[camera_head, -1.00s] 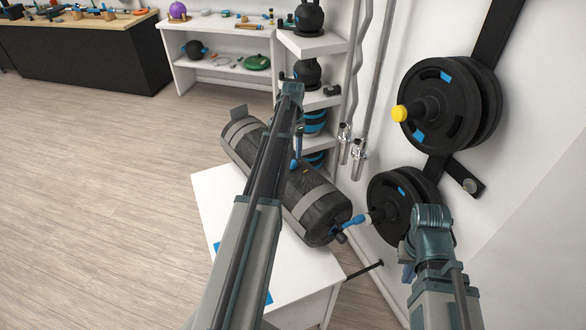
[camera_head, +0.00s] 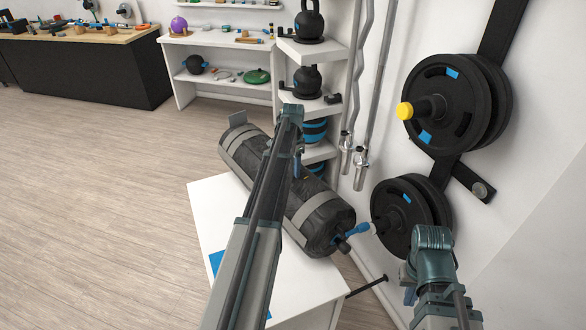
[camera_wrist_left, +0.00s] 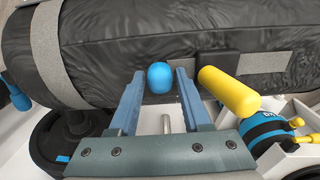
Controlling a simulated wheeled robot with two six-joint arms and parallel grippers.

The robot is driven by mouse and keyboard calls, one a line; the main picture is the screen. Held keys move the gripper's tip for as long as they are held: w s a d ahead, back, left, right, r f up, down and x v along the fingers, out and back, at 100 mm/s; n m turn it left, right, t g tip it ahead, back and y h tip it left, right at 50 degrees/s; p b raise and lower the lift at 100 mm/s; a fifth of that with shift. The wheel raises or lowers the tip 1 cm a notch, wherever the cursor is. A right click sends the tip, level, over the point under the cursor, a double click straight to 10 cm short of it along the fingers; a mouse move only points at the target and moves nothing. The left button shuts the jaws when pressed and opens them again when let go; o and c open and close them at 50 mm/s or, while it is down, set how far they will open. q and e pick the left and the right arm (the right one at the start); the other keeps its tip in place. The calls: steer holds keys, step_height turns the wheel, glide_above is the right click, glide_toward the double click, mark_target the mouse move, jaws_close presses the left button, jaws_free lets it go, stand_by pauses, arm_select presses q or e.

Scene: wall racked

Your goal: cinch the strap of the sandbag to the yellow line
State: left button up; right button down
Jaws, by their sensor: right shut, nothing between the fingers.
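The black sandbag (camera_head: 318,214) with grey bands lies on a white table (camera_head: 214,196). It fills the upper part of the left wrist view (camera_wrist_left: 140,35). My left gripper (camera_wrist_left: 160,82) is at the bag's side, its two blue fingers apart on either side of a rounded blue knob (camera_wrist_left: 160,77). Whether they press on the knob cannot be told. A yellow cylinder (camera_wrist_left: 229,91) sticks out just right of the fingers. Which part is the strap's yellow line is unclear. In the head view my left arm hides the bag's middle. My right gripper (camera_head: 409,293) is shut and empty, low at the right.
Black weight plates (camera_head: 402,222) hang on the wall rack beside the bag's right end. A blue-handled item (camera_head: 356,230) is at that end. A white shelf with kettlebells (camera_head: 310,84) stands behind. The floor to the left is clear.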

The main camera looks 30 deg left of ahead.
arm_select(q)
jaws_close()
stand_by(1.1)
